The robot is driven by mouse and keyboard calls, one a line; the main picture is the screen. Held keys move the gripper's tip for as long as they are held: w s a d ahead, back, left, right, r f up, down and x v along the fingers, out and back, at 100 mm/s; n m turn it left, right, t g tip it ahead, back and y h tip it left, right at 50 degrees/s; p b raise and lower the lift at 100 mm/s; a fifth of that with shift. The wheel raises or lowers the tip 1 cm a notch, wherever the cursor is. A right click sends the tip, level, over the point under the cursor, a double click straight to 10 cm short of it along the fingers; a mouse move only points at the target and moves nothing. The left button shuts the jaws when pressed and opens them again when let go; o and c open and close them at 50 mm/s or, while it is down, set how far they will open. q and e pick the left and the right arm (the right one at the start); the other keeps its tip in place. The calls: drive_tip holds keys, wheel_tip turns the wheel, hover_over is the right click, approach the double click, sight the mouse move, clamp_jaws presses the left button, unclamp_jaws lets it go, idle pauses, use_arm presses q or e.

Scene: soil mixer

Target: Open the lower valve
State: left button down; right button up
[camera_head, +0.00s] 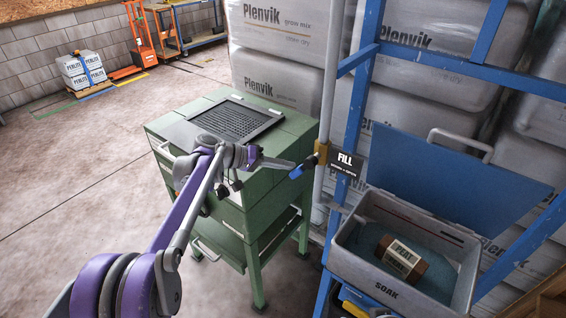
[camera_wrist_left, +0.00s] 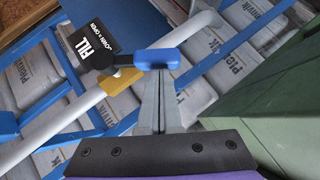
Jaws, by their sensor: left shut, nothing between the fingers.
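The valve has a blue lever handle (camera_head: 302,168) and a brass-coloured body (camera_head: 321,152) on a pale vertical pipe. In the head view the handle sticks out left of the pipe and slants down. A black FILL sign (camera_head: 346,162) is beside it. My left gripper (camera_head: 291,164) is shut and empty, with its tips close to the handle's free end. In the left wrist view the shut fingers (camera_wrist_left: 159,90) point at the blue handle (camera_wrist_left: 157,59), with the brass body (camera_wrist_left: 119,82) to its left. I cannot tell whether they touch. My right gripper is out of view.
A green machine with a black grate (camera_head: 235,120) stands left of the pipe. A blue rack post (camera_head: 351,110) is right of it. Below right, a grey SOAK bin (camera_head: 350,262) with a raised blue lid (camera_head: 450,180) holds a PEAT block (camera_head: 401,261). Open floor lies left.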

sight(293, 178)
use_arm(q)
drive_tip(key=f+n+h+b, duration=0.1)
drive_tip(key=s+d+f+n+h+b, duration=0.1)
drive_tip(key=d+f+n+h+b, duration=0.1)
drive_tip(key=h, duration=0.1)
drive_tip(key=shift+s+d+f+b, duration=0.1)
drive_tip(key=shift+s+f+b, duration=0.05)
drive_tip(key=shift+s+b, duration=0.2)
drive_tip(key=shift+s+d+f+b, duration=0.15)
drive_tip(key=shift+s+d+b, duration=0.05)
drive_tip(key=shift+d+b, duration=0.15)
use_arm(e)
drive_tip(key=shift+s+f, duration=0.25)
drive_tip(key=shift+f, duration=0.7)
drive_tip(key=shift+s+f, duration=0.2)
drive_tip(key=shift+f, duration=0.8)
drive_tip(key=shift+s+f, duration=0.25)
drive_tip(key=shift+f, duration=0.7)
use_arm(q)
drive_tip(key=s+a, duration=0.1)
drive_tip(key=a, duration=0.9)
drive_tip(key=shift+s+a+r+b, duration=0.3)
drive_tip(key=shift+s+a+r, duration=0.05)
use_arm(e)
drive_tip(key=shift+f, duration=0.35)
